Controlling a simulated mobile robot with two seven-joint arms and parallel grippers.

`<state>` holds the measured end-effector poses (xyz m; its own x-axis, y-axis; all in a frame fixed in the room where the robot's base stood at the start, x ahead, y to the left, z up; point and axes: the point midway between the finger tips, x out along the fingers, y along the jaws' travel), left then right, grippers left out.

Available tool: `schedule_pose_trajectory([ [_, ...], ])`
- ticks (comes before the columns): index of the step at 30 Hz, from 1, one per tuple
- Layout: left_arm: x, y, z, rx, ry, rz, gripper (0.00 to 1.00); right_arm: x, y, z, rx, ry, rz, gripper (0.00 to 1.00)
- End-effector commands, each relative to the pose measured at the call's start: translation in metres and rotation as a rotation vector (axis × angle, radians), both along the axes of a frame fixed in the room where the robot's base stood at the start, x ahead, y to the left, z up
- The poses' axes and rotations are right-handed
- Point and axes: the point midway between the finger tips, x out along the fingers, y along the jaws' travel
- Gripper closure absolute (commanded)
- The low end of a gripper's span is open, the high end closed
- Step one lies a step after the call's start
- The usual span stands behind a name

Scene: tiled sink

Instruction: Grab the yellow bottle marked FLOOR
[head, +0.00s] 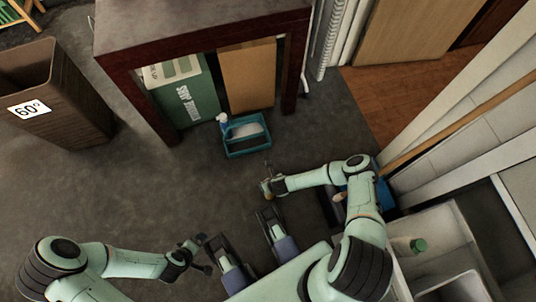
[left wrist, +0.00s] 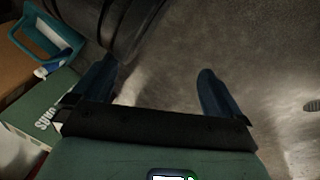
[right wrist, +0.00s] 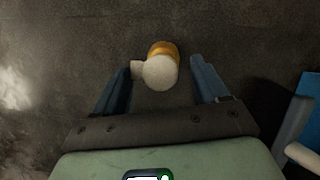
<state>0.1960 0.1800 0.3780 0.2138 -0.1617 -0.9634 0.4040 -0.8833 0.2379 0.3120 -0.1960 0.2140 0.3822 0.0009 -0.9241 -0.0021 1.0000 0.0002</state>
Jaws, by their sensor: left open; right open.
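A yellow bottle (right wrist: 162,48) with a white top stands on the dark floor in the right wrist view, seen from above. Its white top lies in the gap between the fingers of my right gripper (right wrist: 160,67), which is open. In the head view the bottle (head: 265,187) is a small yellow patch at the tip of my right arm, partly hidden by the right gripper (head: 268,181). I cannot read any marking on it. My left gripper (head: 204,255) is open and empty above bare floor, well away from the bottle; its fingers also show in the left wrist view (left wrist: 157,80).
A teal caddy (head: 247,148) with a white-and-blue spray bottle (head: 223,121) stands before a dark table (head: 200,25). Green (head: 188,100) and brown (head: 249,75) boxes sit under it. A brown bin (head: 55,85) stands left. A sink (head: 440,235) is at right. Floor left of centre is clear.

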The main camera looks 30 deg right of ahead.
Motion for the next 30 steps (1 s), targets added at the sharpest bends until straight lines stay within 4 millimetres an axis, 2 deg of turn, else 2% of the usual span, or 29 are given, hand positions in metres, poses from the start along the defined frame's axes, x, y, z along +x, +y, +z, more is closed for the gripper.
schedule_pose_trajectory([
  [1, -0.006, 0.001, -0.008, 0.0, 0.021, 0.002, 0.0, 0.003, 0.001, -0.007, 0.001, -0.001, 0.001, 0.27],
  [4, -0.015, 0.002, -0.014, -0.004, 0.05, 0.002, 0.0, 0.006, 0.0, -0.013, 0.0, -0.001, 0.001, 0.27],
  [13, -0.019, 0.002, -0.016, -0.004, 0.064, 0.004, 0.0, 0.007, 0.0, -0.015, 0.0, -0.001, 0.001, 0.27],
  [14, -0.019, 0.002, -0.016, -0.004, 0.064, 0.004, 0.0, 0.007, 0.0, -0.015, 0.001, -0.001, 0.001, 0.34],
  [18, -0.019, 0.002, -0.016, -0.003, 0.063, 0.003, 0.0, 0.007, 0.0, -0.015, 0.0, -0.001, 0.001, 0.79],
  [20, -0.019, 0.002, -0.016, -0.004, 0.062, 0.003, 0.0, 0.007, 0.0, -0.015, 0.0, -0.001, 0.001, 0.99],
  [30, -0.018, 0.002, -0.015, -0.004, 0.061, 0.003, 0.0, 0.008, 0.001, -0.013, 0.0, -0.002, 0.002, 1.0],
])
